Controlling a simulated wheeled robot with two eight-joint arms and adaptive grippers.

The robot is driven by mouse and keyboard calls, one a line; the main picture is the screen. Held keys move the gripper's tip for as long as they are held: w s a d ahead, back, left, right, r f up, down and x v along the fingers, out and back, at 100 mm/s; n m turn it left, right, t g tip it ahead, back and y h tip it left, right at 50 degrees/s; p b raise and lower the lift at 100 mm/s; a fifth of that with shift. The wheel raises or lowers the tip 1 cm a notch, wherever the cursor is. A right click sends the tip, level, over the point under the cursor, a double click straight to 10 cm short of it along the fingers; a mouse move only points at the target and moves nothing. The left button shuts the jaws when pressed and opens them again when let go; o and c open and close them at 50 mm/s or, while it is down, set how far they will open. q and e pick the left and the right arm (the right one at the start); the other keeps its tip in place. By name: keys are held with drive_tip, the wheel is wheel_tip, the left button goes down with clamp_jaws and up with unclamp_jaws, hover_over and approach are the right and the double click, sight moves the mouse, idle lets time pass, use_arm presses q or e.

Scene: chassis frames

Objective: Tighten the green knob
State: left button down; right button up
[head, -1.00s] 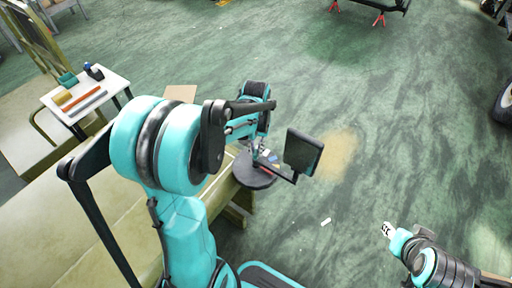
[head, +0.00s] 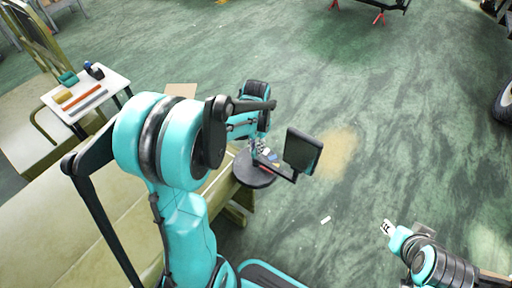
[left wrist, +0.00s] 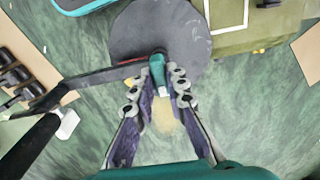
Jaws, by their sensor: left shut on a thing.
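The green knob (left wrist: 158,72) shows in the left wrist view, a small dark green grip with a pale end, in front of a round dark disc (left wrist: 185,15). My left gripper (left wrist: 162,82) is shut on the knob, with one finger on each side. In the head view my left gripper (head: 261,147) is small and partly hidden by its own arm, above the dark disc (head: 254,178); the knob is not clear there. My right gripper (head: 388,228) is at lower right, away from the disc; its jaws are too small to read.
A dark flat panel (head: 302,151) on a bar with a red stripe stands right of the disc. A pale green bench (head: 60,225) lies at left. A small white table (head: 92,92) with several items stands behind it. The floor at right is largely clear.

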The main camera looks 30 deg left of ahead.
use_arm(q)
drive_tip(key=c, duration=1.5)
unclamp_jaws()
drive_tip(key=shift+c, duration=0.2)
wheel_tip(320, 180, up, 12)
drive_tip(key=s+d+f+n+t, duration=0.1)
drive_tip(key=s+d+t, duration=0.6)
drive_tip(key=s+d, duration=0.4)
drive_tip(key=shift+f, duration=0.35)
